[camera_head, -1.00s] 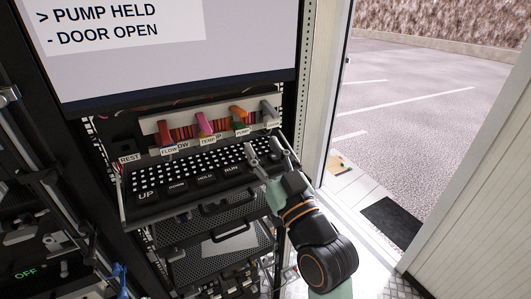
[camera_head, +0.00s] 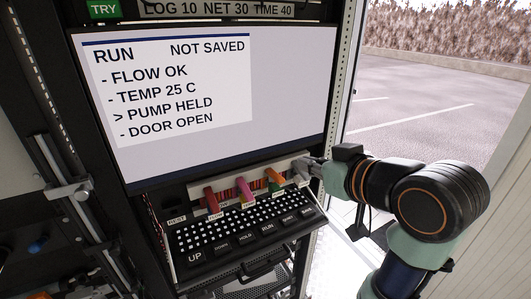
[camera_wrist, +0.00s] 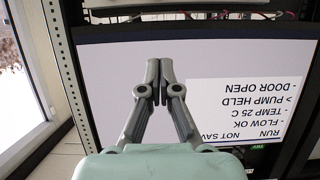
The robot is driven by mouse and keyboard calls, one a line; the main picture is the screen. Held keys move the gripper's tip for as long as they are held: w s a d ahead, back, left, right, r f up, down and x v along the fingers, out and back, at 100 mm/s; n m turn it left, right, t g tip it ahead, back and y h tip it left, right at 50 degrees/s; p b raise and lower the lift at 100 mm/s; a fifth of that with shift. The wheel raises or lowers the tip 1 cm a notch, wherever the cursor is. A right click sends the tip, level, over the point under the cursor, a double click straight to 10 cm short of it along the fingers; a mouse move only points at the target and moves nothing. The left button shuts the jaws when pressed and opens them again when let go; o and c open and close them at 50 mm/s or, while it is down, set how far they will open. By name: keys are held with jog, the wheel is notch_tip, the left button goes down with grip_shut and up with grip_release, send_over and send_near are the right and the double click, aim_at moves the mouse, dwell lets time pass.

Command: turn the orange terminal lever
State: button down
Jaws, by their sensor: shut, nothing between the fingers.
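The orange lever (camera_head: 274,178) stands third from the left in a row of levers on a pale strip under the screen. It slants like the red lever (camera_head: 211,199) and pink lever (camera_head: 243,187) to its left. My gripper (camera_head: 304,166) is at the right end of the row, right of the orange lever and apart from it. It overlaps the grey end lever in the picture, and I cannot tell if they touch. In the wrist view my gripper (camera_wrist: 160,70) is shut and empty before the screen. No lever shows there.
The screen (camera_head: 290,100) reads "PUMP HELD" and "DOOR OPEN". A black keyboard (camera_head: 245,238) with labelled keys juts out below the levers. The rack's right post (camera_head: 345,70) stands beside the screen. An open doorway to a paved lot lies to the right.

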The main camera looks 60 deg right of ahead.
jog(key=p, duration=0.2)
send_over(275, 179)
jog(key=s, duration=0.3)
notch_tip(275, 179, down, 4)
jog(key=shift+a+f+p, duration=0.15)
jog(key=shift+f+p, duration=0.15)
jog(key=shift+f, duration=0.7)
jog(key=shift+a+f+p, duration=0.15)
jog(key=shift+f+p, duration=0.15)
jog(key=shift+f, duration=0.7)
